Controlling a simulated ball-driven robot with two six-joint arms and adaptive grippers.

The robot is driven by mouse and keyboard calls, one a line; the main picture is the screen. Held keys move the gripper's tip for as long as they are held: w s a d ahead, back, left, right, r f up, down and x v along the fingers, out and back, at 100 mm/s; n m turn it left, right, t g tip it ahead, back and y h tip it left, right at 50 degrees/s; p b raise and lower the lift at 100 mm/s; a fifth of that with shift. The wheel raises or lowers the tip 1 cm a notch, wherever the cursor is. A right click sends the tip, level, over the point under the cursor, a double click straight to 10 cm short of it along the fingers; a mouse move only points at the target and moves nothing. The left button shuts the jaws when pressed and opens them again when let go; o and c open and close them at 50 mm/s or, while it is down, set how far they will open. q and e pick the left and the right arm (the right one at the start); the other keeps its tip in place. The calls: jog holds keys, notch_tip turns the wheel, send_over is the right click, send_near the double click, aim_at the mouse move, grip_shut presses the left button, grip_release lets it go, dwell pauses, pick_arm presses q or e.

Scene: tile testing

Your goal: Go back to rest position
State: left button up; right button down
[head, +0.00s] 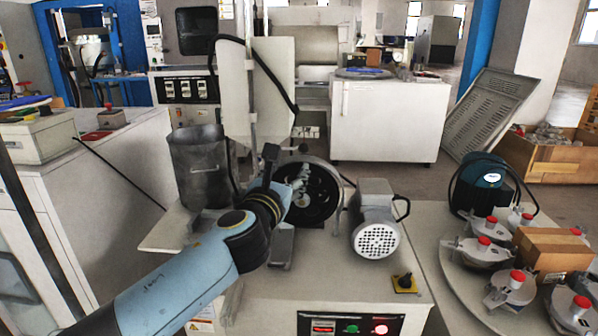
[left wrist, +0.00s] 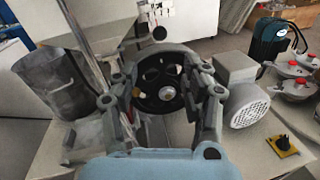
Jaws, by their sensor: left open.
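My left gripper (head: 272,170) is at the end of the blue arm that comes in from the lower left in the head view. It is in front of the machine's dark round wheel (head: 318,192). In the left wrist view, the two fingers of the left gripper (left wrist: 158,88) are spread apart with nothing between them. The wheel (left wrist: 160,72) shows behind the gap between the fingers. I cannot tell whether the fingers touch the machine. My right gripper is in neither view.
A metal bucket (head: 198,165) stands left of the wheel, and a grey motor (head: 376,225) stands right. A yellow-based switch (head: 405,283) is on the machine table. A round table (head: 450,262) at right carries several red-knobbed metal pots and a cardboard box (head: 553,250).

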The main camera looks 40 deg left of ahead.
pick_arm(q)
jog(key=s+d+f+n+g+h+p, duration=0.1)
jog(key=s+f+n+g+p, duration=0.15)
jog(key=s+f+n, duration=0.65)
jog(key=s+f+n+g+h+p, duration=0.15)
jog(key=s+f+g, duration=0.25)
jog(key=f, duration=0.8)
jog(key=s+d+f+n+g+h+p, duration=0.1)
jog(key=s+f+n+g, duration=0.2)
jog(key=s+f+n, duration=0.6)
jog(key=s+d+f+n+g+p, duration=0.1)
jog(key=s+f+n, duration=0.3)
jog(key=s, duration=0.7)
jog(key=s+d+f+n+g+h+p, duration=0.1)
jog(key=s+f+n+g, duration=0.2)
jog(key=s, duration=0.8)
jog(key=s+d+f+n+g+p, duration=0.1)
jog(key=s+f+n+g, duration=0.2)
jog(key=s, duration=0.8)
notch_tip(320, 180, down, 2)
jog(key=n, duration=0.4)
jog(key=shift+s+d+f+h+p, duration=0.2)
jog(key=shift+s+d+h+p, duration=0.05)
jog(key=shift+h+p, duration=0.1)
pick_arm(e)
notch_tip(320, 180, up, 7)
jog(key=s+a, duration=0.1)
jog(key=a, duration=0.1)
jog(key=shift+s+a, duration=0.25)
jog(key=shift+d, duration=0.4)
